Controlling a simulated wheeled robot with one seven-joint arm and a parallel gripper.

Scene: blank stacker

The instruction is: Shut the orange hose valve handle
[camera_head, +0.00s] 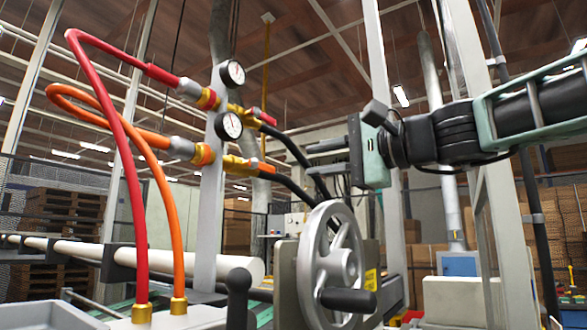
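The orange valve handle (266,167) sits on the lower brass valve (236,164), roughly in line with its pipe. An orange hose (172,215) joins this line on the left and a black hose leaves on the right. My gripper (309,158) points left, to the right of the orange handle and slightly above it. Its two dark fingers appear apart, with a gap between them and nothing held. The fingers look clear of the handle, though the depth between them is hard to judge. Part of the black hoses passes close to the fingertips in the picture.
A red valve handle (265,117) sits on the upper line with a red hose (122,130). Two gauges (232,74) are on the grey post (211,220). A large handwheel (334,265) stands below my gripper. A grey upright (380,90) rises behind my gripper.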

